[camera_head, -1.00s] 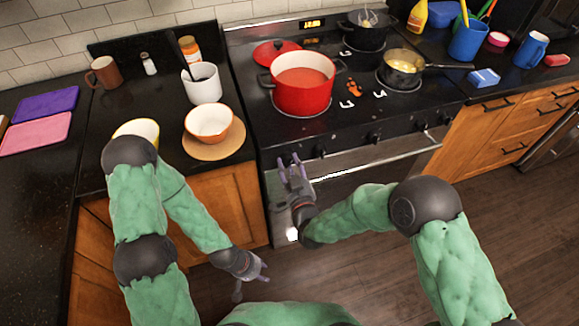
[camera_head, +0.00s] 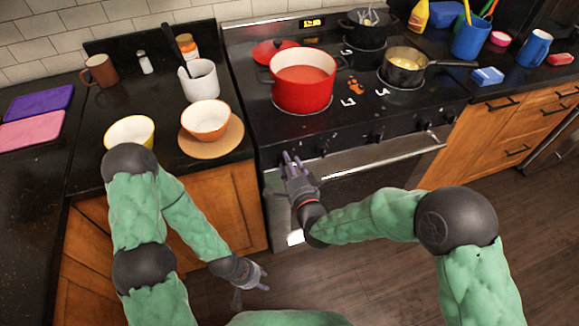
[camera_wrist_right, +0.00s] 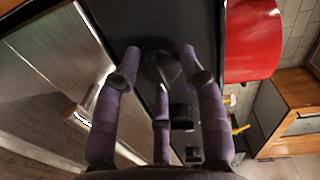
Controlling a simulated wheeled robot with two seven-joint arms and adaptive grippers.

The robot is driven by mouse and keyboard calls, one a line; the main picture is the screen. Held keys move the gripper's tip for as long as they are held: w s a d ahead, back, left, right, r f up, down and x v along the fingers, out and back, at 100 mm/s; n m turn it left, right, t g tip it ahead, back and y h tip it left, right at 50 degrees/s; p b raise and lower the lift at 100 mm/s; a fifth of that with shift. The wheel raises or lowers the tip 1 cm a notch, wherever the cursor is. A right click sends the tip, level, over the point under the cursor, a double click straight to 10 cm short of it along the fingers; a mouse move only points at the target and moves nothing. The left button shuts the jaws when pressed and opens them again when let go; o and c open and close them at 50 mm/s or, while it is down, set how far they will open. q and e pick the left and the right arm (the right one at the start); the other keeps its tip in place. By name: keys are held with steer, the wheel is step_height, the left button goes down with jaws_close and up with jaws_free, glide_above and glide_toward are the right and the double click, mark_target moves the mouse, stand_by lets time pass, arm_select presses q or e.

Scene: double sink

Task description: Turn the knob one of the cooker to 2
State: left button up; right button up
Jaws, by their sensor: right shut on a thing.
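The cooker (camera_head: 285,122) has a row of dark knobs along its front edge. My right gripper (camera_head: 292,158) is at the left end of that row, in front of the oven door. In the right wrist view, the fingers of my right gripper (camera_wrist_right: 160,58) close around a dark round knob (camera_wrist_right: 160,72), with a pale mark on it. The head view hides that knob behind the fingers. The neighbouring knob (camera_head: 325,149) is free to the right. My left gripper (camera_head: 265,276) hangs low, empty, with its fingers apart. The knob's setting is not legible.
A red pot (camera_head: 303,92) stands on the front left burner, and a pan (camera_head: 403,70) is to its right. The oven handle (camera_head: 385,155) runs just below the knobs. Bowls (camera_head: 206,118) stand on the left counter. The floor in front is clear.

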steer(key=shift+w+d+r+m, duration=0.15)
steer(key=shift+m, duration=1.4)
steer(key=shift+w+d+r+m, duration=0.1)
steer(key=shift+m, duration=1.45)
steer(key=o, duration=1.1)
steer(key=shift+o, duration=0.2)
steer(key=shift+f+y, duration=0.2)
steer(key=shift+y, duration=0.1)
steer(key=shift+s, duration=0.15)
